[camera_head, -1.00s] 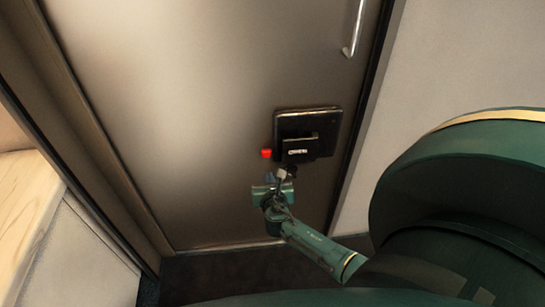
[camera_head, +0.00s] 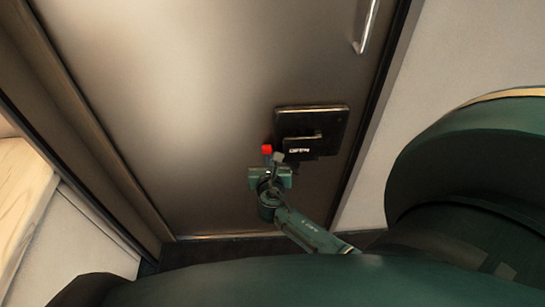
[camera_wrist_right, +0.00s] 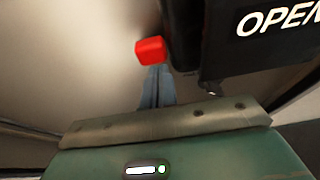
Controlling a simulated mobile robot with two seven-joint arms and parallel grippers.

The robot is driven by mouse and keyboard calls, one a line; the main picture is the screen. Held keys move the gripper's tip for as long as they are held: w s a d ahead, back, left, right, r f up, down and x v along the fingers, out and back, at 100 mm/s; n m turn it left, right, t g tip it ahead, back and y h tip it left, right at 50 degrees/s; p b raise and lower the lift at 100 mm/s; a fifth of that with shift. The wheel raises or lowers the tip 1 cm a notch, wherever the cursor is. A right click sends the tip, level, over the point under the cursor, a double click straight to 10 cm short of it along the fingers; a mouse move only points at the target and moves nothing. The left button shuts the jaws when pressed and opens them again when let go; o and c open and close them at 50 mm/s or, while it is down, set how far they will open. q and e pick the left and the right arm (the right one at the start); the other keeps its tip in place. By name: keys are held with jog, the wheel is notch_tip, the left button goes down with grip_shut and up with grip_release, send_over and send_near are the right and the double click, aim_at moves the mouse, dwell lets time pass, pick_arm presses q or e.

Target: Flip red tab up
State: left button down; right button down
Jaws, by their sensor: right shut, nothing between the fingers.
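The red tab (camera_head: 267,149) sticks out at the left side of the black latch box (camera_head: 312,122) on the door. It also shows in the right wrist view (camera_wrist_right: 150,51), close above the fingertips. My right gripper (camera_head: 270,163) is just below the red tab. In the right wrist view its fingers (camera_wrist_right: 156,84) are shut and empty, with the tips at the tab's lower edge. I cannot tell whether they touch it. My left gripper is not in view.
The latch box carries a plate marked OPEN (camera_head: 300,149). A metal handle (camera_head: 367,25) is on the door's upper right. A wooden surface (camera_head: 22,200) is at the left. The door (camera_head: 170,100) left of the latch is clear.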

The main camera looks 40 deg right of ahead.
pick_arm(q)
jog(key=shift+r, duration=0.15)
jog(key=p, duration=0.2)
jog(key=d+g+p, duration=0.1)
jog(key=p, duration=0.1)
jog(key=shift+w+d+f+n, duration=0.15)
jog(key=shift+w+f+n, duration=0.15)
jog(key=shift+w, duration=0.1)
dwell(0.4)
